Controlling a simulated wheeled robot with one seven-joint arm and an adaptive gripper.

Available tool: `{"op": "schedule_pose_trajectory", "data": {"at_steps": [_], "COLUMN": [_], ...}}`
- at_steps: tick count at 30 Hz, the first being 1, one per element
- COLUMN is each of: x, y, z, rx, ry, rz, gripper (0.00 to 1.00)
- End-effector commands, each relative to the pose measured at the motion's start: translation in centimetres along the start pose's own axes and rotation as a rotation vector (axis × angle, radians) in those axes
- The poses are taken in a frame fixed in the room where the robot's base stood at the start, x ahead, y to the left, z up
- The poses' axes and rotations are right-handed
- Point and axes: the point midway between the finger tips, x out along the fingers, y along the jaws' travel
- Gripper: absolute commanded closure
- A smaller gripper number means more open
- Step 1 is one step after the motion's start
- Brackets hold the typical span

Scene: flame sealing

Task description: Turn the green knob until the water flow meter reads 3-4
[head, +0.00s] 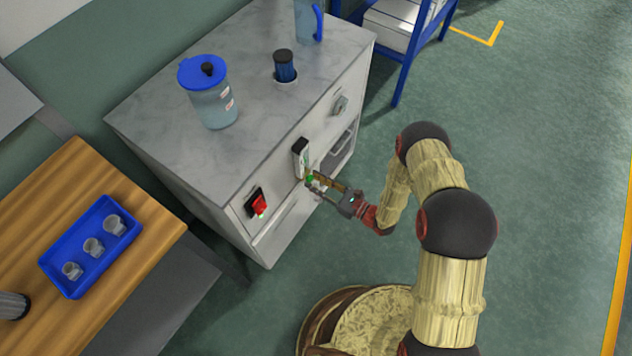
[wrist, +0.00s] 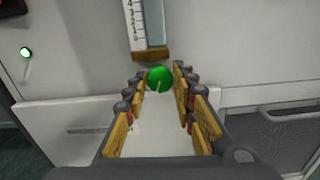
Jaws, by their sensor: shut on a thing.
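The green knob (wrist: 159,79) is on the front of the grey cabinet, just below the flow meter. In the head view the knob (head: 309,179) shows small beside the gripper's fingertips. My gripper (head: 318,183) reaches the cabinet front from the right, and its fingertips (wrist: 160,78) are at either side of the knob, shut on it. The water flow meter (wrist: 148,22) is a clear upright tube with a white numbered scale above the knob. In the head view the meter (head: 300,158) is dark-topped. I cannot read its level.
A red switch (head: 259,205) sits left of the meter on the cabinet (head: 150,115). A blue-lidded jug (head: 212,100) stands on top. A wooden table (head: 165,215) with a blue tray (head: 60,284) of small cups is at the left. The floor right of the cabinet is mostly clear.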

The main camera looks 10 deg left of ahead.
Motion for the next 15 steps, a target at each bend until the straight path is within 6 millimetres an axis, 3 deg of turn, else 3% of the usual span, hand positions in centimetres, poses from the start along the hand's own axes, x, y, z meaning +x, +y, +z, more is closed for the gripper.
{"op": "schedule_pose_trajectory", "data": {"at_steps": [15], "x": [-0.01], "y": [-0.20], "z": [0.02], "rx": [0.405], "ry": [0.000], "rz": [-0.001], "gripper": [0.99]}}
